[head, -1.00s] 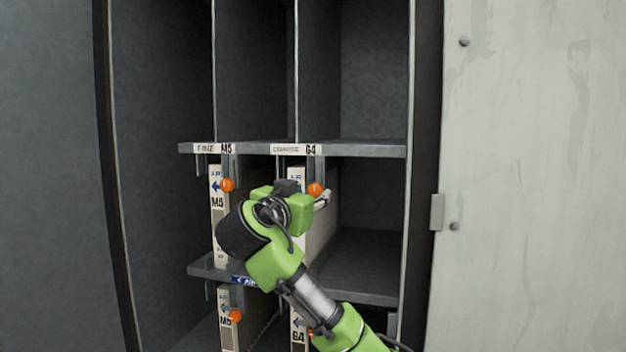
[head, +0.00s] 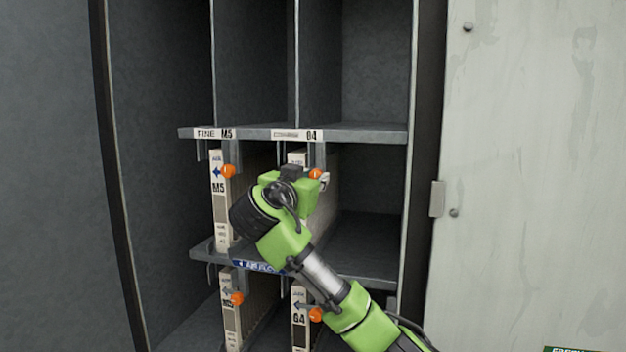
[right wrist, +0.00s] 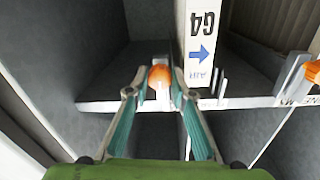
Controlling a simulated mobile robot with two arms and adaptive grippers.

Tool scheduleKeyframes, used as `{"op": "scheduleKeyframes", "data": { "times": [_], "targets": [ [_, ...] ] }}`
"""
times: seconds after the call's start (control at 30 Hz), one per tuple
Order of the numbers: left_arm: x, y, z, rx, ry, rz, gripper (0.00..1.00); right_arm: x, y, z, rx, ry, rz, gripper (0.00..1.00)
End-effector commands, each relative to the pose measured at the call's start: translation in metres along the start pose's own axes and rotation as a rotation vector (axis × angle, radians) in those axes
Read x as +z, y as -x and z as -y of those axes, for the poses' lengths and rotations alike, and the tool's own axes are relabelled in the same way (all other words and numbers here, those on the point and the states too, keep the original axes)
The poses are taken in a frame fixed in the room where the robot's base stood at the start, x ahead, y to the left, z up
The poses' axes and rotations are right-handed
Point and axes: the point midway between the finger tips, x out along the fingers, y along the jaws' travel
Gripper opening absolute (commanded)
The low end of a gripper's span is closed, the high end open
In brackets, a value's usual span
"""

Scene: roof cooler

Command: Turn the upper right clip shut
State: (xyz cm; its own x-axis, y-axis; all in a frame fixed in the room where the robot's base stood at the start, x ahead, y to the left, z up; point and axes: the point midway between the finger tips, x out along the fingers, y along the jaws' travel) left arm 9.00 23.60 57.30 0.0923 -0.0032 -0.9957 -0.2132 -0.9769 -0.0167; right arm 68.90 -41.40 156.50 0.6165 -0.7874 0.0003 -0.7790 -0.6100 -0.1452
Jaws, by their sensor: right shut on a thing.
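The upper right clip, a grey strap with an orange knob (head: 316,173), hangs from the rail beneath the G4 label. Its knob also shows in the right wrist view (right wrist: 160,76), beside the white G4 filter edge (right wrist: 200,45) and not across it. My right gripper (head: 321,181) is at this clip, its wrist covering much of the upper G4 filter in the head view. In the right wrist view its two fingers (right wrist: 156,88) are shut on the knob, one on each side. My left gripper is in neither view.
The upper left clip (head: 228,171) hangs by the M5 filter (head: 220,215). Two lower clips (head: 237,299) (head: 316,314) are below the middle shelf (head: 365,288). The pale door (head: 540,150) stands at right. The bay right of the upper G4 filter is empty.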

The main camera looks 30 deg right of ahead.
Motion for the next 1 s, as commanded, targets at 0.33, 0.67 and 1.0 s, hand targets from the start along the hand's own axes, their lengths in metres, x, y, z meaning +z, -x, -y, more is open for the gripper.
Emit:
{"op": "scheduleKeyframes", "data": {
  "times": [0.33,0.67,1.0],
  "targets": [
    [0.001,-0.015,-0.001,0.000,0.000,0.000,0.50,0.003,0.000,0.000,-0.002,0.157,-0.006,0.01],
    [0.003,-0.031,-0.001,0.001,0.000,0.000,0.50,0.003,0.000,0.000,-0.004,0.457,-0.018,0.01],
    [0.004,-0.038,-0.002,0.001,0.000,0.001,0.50,0.002,0.000,0.000,-0.005,0.781,-0.032,0.01]
  ]
}}
